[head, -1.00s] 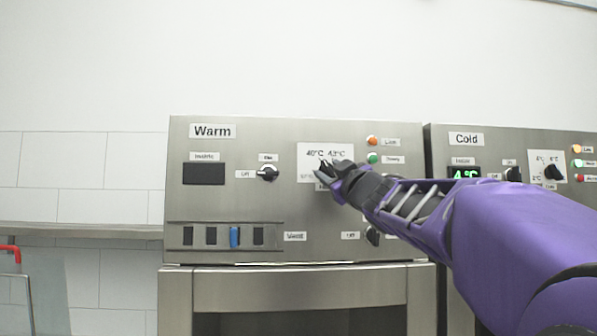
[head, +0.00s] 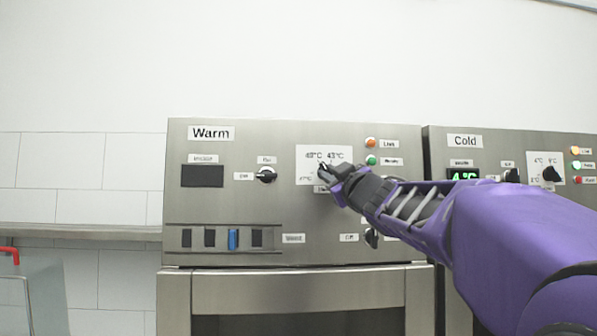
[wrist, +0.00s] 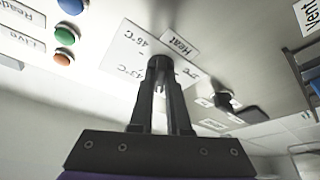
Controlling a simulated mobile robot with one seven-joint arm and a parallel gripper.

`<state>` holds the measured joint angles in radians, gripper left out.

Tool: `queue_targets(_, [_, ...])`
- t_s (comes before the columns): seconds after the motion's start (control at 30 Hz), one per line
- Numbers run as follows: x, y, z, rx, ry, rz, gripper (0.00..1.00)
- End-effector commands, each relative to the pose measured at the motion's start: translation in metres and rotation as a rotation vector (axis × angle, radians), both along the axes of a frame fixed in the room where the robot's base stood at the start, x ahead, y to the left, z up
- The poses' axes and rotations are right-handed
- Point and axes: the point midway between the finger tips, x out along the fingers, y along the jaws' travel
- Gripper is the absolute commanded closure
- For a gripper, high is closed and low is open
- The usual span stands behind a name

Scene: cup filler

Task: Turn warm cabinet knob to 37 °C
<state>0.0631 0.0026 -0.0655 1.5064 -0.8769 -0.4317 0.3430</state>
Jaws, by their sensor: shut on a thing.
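The warm cabinet (head: 215,150) has a steel front panel headed "Warm". My gripper (head: 328,174) reaches in from the right and is shut on the knob. In the wrist view the fingertips (wrist: 160,75) close around the dark knob (wrist: 160,61). The fingers hide most of the knob, and I cannot read its exact pointing. The warm display (head: 202,176) is dark.
Another black knob (head: 266,175) lies left of the dial, with orange and green lamps (head: 371,150) to its right.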

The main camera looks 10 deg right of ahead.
Motion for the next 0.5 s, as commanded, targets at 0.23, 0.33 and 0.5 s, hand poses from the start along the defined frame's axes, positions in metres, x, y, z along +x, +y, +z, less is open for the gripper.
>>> queue_targets(0.23, [0.0004, -0.0018, 0.0075, -0.151, 0.003, -0.001, 1.00])
queue_targets(0.33, [0.0003, -0.0021, 0.0087, -0.237, 0.003, -0.001, 1.00])
queue_targets(0.5, [0.0003, -0.0026, 0.0094, -0.399, 0.002, -0.001, 1.00])
